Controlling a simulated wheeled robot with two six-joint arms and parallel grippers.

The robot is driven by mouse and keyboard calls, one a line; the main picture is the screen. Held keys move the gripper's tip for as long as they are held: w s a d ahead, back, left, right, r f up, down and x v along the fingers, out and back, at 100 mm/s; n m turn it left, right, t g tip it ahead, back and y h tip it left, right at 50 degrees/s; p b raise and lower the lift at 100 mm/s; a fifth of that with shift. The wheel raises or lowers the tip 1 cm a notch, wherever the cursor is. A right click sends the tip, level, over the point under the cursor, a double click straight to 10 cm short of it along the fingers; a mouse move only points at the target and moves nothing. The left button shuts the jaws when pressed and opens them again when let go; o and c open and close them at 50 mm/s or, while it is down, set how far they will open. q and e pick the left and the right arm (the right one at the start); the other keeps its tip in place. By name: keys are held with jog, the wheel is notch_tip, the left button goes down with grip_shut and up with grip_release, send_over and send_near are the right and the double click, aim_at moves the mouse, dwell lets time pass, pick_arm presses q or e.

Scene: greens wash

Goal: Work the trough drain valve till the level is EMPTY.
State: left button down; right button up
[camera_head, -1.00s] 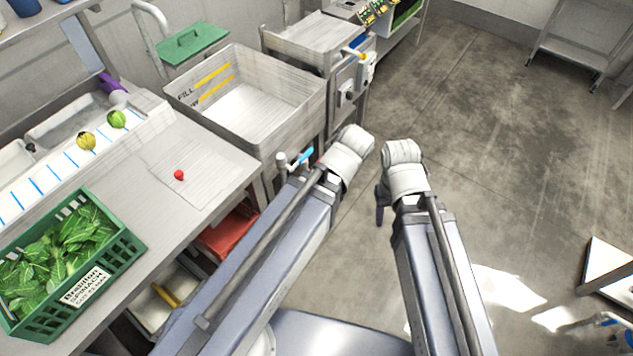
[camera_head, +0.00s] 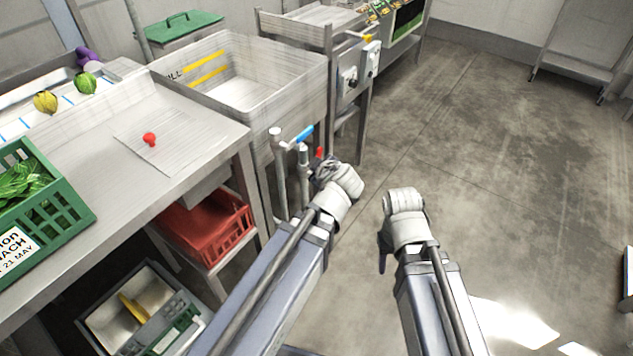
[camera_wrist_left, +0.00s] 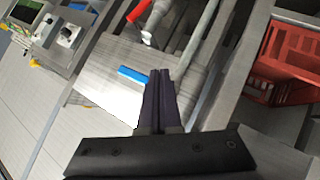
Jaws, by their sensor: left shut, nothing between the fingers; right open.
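The grey trough (camera_head: 290,88) stands beyond the steel counter, with yellow level marks on its inner wall; the lower lettering is hidden and I cannot make out a water level. Below its near right corner are upright pipes with a blue lever handle (camera_head: 304,134) and a red handle (camera_head: 320,153). Both the blue handle (camera_wrist_left: 134,75) and red handle (camera_wrist_left: 138,11) show in the left wrist view. My left gripper (camera_wrist_left: 160,74) is shut and empty, its tips pointing toward the pipes near the blue handle; contact is unclear. My right gripper (camera_head: 383,252) is open over the floor.
The steel counter (camera_head: 200,110) at left holds a red knob-like item (camera_head: 150,139) and a green spinach crate (camera_head: 62,208). A red crate (camera_head: 215,232) sits on the shelf below. A control box (camera_head: 350,78) stands beyond the trough.

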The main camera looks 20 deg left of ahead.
pick_arm(q)
jog(key=w+f+n+t+b, duration=0.2)
jog(key=f+n+b, duration=0.1)
jog(key=f+b, duration=0.3)
jog(key=w+a+f+n+t+b, duration=0.1)
jog(key=w+f+n+t+b, duration=0.1)
jog(key=f+b, duration=0.4)
jog(key=w+n+b, duration=0.1)
jog(key=b, duration=0.4)
jog(key=shift+t, duration=0.3)
jog(key=shift+w+a, duration=0.15)
jog(key=w+d+b+x, duration=0.1)
jog(key=d+b+x, duration=0.1)
jog(key=x, duration=1.1)
jog(key=shift+d+f+b, duration=0.2)
jog(key=shift+f+b, duration=0.15)
jog(key=shift+b, duration=0.3)
jog(key=shift+s, duration=0.1)
